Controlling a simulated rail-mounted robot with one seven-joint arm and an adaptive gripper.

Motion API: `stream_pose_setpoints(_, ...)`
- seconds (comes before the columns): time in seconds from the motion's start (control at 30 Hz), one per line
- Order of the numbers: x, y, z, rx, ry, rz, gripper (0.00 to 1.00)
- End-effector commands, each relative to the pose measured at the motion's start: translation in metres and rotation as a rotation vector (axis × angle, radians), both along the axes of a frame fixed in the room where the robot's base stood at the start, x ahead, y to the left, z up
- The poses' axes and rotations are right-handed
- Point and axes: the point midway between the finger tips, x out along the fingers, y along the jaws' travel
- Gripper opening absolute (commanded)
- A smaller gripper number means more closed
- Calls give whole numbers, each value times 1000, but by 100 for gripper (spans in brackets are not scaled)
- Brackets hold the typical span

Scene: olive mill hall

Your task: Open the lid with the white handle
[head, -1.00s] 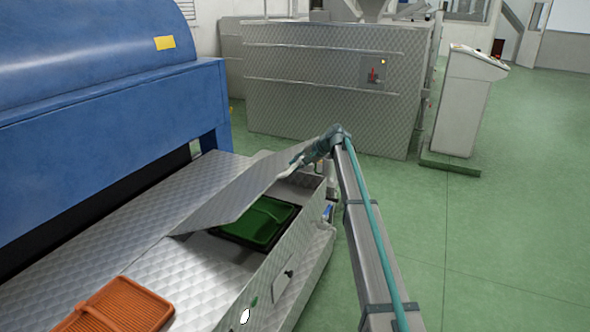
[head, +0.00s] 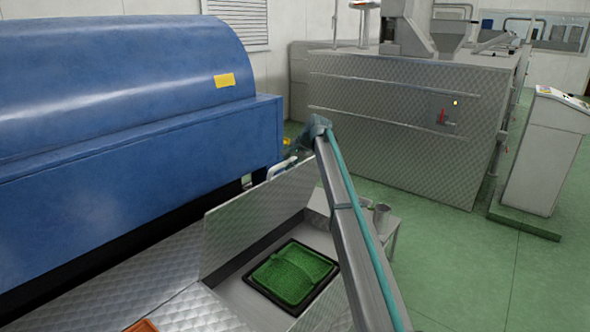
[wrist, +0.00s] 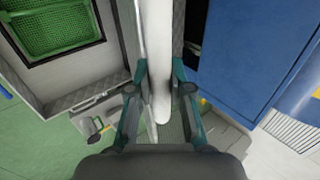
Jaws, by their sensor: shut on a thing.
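The lid (head: 258,220) is a quilted metal panel. It stands nearly upright along the blue machine's side of an open compartment. Its white handle (head: 282,168) shows only in part at the lid's far top edge in the head view. In the wrist view the white handle (wrist: 158,60) runs between my fingers. My gripper (wrist: 160,85) is shut on it; in the head view my arm partly hides the grip. The compartment (head: 232,290) is uncovered and holds a green basket (head: 285,278) in a black frame.
A blue domed machine (head: 120,100) stands close behind the lid. An orange basket (head: 143,326) is at the bottom edge. A metal cup (head: 381,216) stands right of my arm. A quilted metal cabinet (head: 400,130) and a control stand (head: 545,150) are farther back. Green floor is clear at right.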

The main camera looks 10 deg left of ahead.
Motion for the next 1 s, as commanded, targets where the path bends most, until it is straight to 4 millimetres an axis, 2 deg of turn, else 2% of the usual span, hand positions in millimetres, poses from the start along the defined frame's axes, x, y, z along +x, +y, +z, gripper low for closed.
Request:
stream_pose_setpoints(0.13, 7, 3, 5, 0, -3, -8, 0)
stream_pose_setpoints(0.57, 8, 3, 6, 0, -2, -11, 0)
stream_pose_setpoints(0.6, 8, 3, 6, 0, -2, -11, 24)
stream_pose_setpoints(0.73, 8, 3, 6, 1, -1, -11, 45)
stream_pose_setpoints(1.0, 8, 3, 5, 0, 0, -11, 45)
